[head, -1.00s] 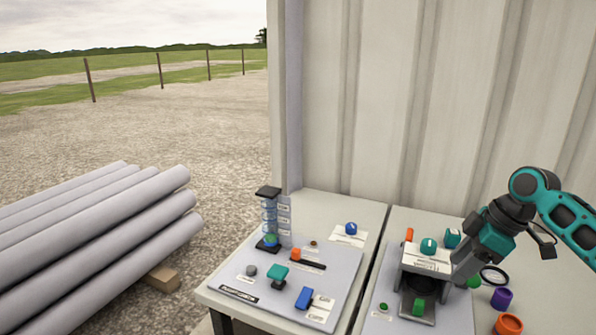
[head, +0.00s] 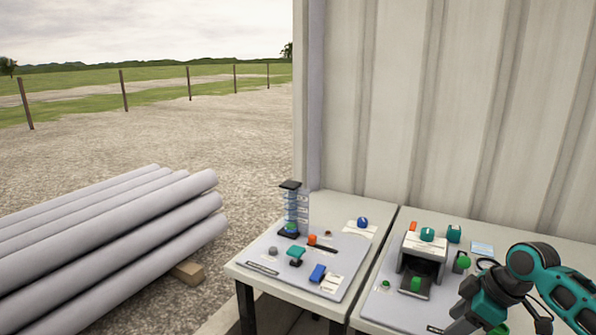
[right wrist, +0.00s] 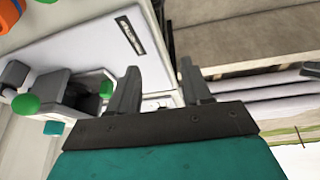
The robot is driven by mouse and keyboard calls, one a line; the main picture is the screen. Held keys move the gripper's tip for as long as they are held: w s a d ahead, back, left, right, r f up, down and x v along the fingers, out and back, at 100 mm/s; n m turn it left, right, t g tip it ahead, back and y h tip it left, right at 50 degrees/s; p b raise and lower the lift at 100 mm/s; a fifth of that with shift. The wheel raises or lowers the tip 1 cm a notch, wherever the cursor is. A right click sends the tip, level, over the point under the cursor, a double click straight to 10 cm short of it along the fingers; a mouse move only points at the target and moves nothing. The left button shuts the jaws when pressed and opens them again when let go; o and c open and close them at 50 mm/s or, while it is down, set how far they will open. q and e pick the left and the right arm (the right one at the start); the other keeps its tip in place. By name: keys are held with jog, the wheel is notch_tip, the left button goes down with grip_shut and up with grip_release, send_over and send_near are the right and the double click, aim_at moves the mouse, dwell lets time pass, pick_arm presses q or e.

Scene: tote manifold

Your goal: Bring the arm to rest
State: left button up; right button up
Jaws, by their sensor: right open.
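My right gripper (head: 468,318) is at the lower right in the head view, above the front edge of the right table. In the right wrist view its two fingers (right wrist: 160,88) stand apart with nothing between them. The grey press-like fixture (head: 424,252) with teal and green knobs is to the upper left of the gripper, apart from it. The fixture also shows in the right wrist view (right wrist: 58,92) at the left. My left gripper does not show.
The left table carries a grey panel (head: 262,252) with a clear cylinder column (head: 291,208), a teal knob and a blue block. A corrugated wall (head: 400,110) stands behind the tables. Grey pipes (head: 120,235) are stacked at the left on gravel. A wooden block (head: 188,272) lies by them.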

jog(key=s+a+f+m+t, duration=0.2)
jog(key=s+a+f, duration=0.1)
jog(key=a+f, duration=0.55)
jog(key=s+a+f+m+t, duration=0.2)
jog(key=s+a+f+m, duration=0.1)
jog(key=s, duration=0.5)
jog(key=s+a+f+m+t+h, duration=0.1)
jog(key=s+a+f+m+t, duration=0.2)
jog(key=s, duration=0.6)
jog(key=shift+a+f, duration=0.2)
jog(key=shift+a, duration=0.5)
